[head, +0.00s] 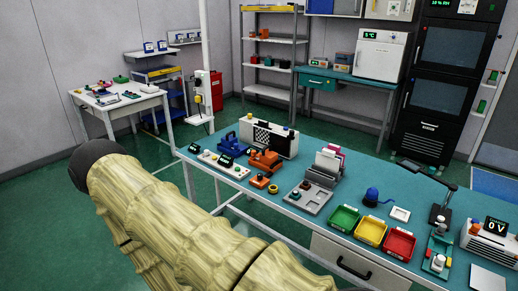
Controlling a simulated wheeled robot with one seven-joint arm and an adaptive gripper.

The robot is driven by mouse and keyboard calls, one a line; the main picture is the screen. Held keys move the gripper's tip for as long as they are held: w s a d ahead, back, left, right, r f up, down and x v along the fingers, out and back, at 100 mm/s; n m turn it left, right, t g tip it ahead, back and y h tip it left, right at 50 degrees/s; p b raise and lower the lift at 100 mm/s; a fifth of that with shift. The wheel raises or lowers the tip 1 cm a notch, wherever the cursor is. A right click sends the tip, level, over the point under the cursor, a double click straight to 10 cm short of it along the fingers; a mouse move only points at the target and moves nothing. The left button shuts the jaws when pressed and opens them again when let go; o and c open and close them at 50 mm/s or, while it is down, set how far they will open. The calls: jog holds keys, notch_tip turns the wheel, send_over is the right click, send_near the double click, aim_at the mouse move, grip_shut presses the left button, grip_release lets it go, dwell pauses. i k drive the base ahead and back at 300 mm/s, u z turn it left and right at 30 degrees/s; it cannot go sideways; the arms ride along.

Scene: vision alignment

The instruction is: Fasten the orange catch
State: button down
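An orange device (266,160), possibly the catch, sits on the teal-topped table, toward its left end. It is too small to tell whether it is fastened or open. A smaller orange piece (258,181) with a dark round top stands just in front of it. My arm's pale, ribbed links cross the lower left of the head view, well apart from the orange device. My gripper is not in view.
The teal table (300,213) also bears a blue device (229,142), a checkered white panel (269,139), a grey fixture (310,195), green (343,218), yellow (371,231) and red bins (400,244), and a lamp (440,213). Green floor (50,225) is open at left.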

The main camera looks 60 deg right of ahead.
aim_at(254, 156)
jog(key=z, duration=0.65)
jog(key=i, duration=0.6)
jog(key=z, duration=0.75)
